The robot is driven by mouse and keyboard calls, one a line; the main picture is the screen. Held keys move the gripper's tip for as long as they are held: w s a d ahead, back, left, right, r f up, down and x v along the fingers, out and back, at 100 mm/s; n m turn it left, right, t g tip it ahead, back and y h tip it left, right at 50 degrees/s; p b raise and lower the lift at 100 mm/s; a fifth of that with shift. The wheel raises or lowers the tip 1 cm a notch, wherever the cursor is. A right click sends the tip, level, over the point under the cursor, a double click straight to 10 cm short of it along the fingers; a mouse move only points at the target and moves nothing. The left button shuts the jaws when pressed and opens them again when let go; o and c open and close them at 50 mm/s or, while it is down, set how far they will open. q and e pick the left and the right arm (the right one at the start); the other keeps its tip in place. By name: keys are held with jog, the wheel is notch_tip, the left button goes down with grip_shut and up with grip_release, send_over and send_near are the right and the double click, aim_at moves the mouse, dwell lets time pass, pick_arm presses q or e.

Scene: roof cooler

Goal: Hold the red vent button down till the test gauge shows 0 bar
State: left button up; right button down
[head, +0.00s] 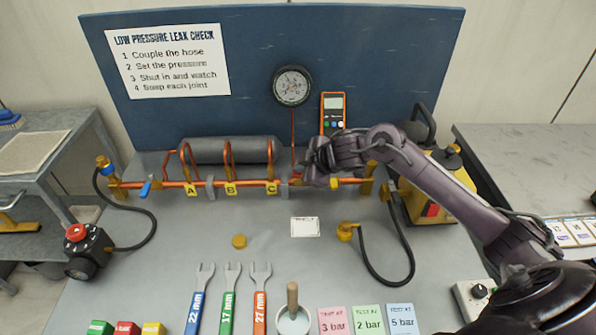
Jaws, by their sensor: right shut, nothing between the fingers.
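The round test gauge (292,86) is mounted on the blue back panel, with a copper pipe running down from it. Its needle is too small to read surely. My right gripper (311,178) is shut with nothing between its fingers. It is at the copper test pipe (232,186), just right of the C label and below the gauge. Whether the fingers touch anything is unclear. A red knob (76,232) tops a black unit at the far left. My left gripper is not in view.
A yellow pump unit (446,178) stands right of the pipe, with a black hose and brass coupling (346,231) before it. Several spanners (231,295), a brush pot (293,319) and pressure cards (368,319) lie in front. The middle bench is mostly clear.

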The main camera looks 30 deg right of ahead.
dwell(0.9)
jog(key=shift+r+p, duration=0.85)
jog(key=shift+p, duration=0.25)
jog(key=shift+w+r, duration=0.1)
jog(key=shift+r+p, duration=0.3)
jog(key=shift+p, duration=0.05)
notch_tip(320, 180, up, 4)
jog(key=p, duration=0.4)
jog(key=shift+r, duration=0.15)
dwell(2.8)
